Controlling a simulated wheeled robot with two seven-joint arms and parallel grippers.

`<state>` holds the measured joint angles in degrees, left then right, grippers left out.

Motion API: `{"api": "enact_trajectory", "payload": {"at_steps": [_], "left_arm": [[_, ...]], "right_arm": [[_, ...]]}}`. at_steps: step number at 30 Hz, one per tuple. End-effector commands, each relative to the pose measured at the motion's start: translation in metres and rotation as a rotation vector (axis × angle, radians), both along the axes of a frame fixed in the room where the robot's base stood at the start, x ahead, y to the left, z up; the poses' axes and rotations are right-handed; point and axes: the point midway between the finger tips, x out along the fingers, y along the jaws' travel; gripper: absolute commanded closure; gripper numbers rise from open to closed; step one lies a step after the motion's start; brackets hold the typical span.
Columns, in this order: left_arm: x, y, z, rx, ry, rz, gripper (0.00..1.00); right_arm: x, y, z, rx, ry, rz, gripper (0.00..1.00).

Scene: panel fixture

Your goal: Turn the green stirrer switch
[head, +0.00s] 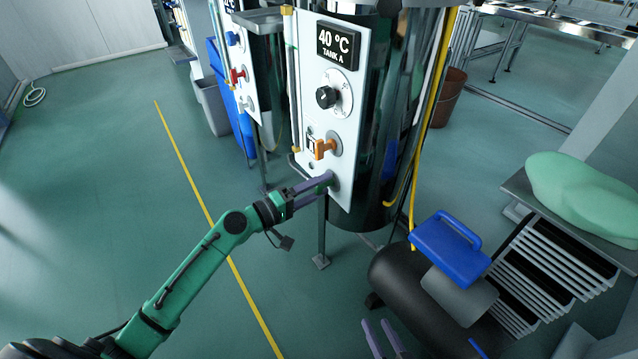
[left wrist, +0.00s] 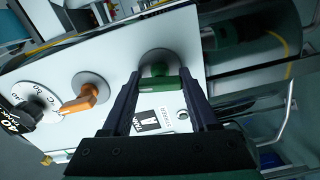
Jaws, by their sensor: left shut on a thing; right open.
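The green stirrer switch (left wrist: 160,81) is the end one in a row of knobs on the white tank panel (head: 317,82). In the left wrist view, its green handle lies crosswise between the fingers of my left gripper (left wrist: 160,88). In the head view, my left gripper (head: 322,184) reaches the lower part of the panel and its purple fingers hide most of the switch. It is shut on the green handle. My right gripper (head: 384,338) is open and empty at the bottom edge of the head view, away from the panel.
Above the switch are an orange handle (head: 325,148), a black dial (head: 327,97) and a 40 °C sign (head: 338,46). A second panel (head: 238,80) stands to the left.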

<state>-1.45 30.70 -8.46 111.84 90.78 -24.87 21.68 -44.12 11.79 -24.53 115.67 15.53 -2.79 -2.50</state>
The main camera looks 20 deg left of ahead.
Motion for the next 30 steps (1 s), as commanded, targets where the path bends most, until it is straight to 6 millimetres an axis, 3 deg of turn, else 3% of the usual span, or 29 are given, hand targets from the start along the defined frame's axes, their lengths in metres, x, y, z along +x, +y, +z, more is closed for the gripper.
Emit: {"api": "enact_trajectory", "payload": {"at_steps": [12,27,28,30], "left_arm": [[0.0007,0.0014,0.0006,-0.144,0.119,0.004,0.96],[0.0006,0.0012,-0.0002,-0.163,0.133,0.003,0.96],[0.0006,0.0012,-0.0002,-0.163,0.133,0.003,0.36],[0.0005,0.0011,-0.0002,-0.162,0.132,0.003,0.1]], "right_arm": [[0.0011,0.0006,0.0136,-0.007,0.008,0.009,0.5],[0.0012,0.0002,0.0139,-0.009,0.011,0.01,0.5],[0.0012,0.0001,0.0139,-0.009,0.011,0.01,0.5],[0.0012,0.0,0.0139,-0.009,0.011,0.01,0.5]]}}
